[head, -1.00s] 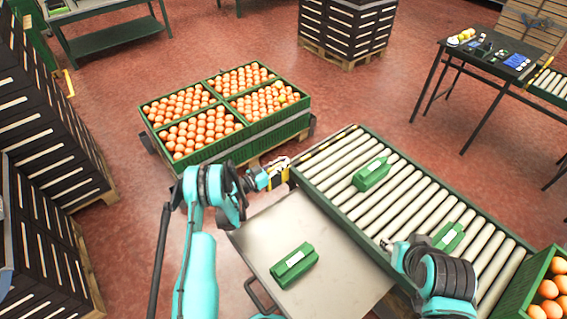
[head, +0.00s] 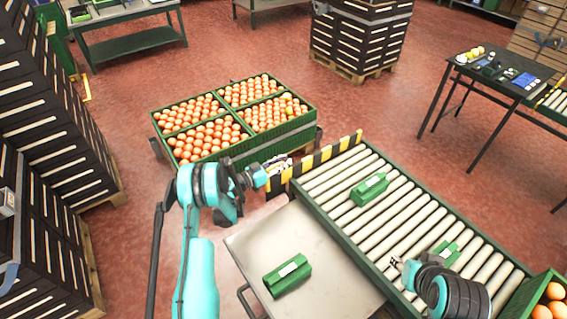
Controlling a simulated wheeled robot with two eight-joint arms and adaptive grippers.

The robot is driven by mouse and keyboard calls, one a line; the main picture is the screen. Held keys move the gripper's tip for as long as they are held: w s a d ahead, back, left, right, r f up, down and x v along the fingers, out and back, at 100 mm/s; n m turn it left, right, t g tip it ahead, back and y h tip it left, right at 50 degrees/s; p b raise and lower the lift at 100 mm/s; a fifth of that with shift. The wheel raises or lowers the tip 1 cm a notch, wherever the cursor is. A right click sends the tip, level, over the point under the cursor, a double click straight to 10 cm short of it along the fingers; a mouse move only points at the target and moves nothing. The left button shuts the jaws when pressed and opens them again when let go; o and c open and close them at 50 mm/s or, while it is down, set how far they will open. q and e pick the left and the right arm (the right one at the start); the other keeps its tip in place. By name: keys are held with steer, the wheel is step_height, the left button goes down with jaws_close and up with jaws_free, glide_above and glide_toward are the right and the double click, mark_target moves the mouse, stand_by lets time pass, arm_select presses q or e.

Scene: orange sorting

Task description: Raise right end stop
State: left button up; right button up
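A yellow-and-black striped end stop (head: 318,159) stands upright across the far end of the roller conveyor (head: 345,217), above the rollers. My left gripper (head: 278,166) is at the left end of this stop, touching or very close to it. Its fingers are small and partly hidden by the stop, so their grip is unclear. My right gripper (head: 396,263) is over the conveyor's near-left edge, left of a green carton on the rollers (head: 446,253). Its fingers are too small to read.
Another green carton (head: 369,188) lies on the rollers, and a third (head: 287,275) on the metal side table (head: 255,245). A green crate of oranges (head: 550,292) sits at the lower right. Crates of oranges (head: 300,127) stand beyond the stop.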

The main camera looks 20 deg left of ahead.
mark_target(267, 170)
arm_select(q)
steer(key=shift+a+f, duration=0.1)
steer(key=shift+s+a, duration=0.1)
steer(key=v, duration=1.1)
steer(key=shift+s+a, duration=0.2)
steer(key=shift+s, duration=0.1)
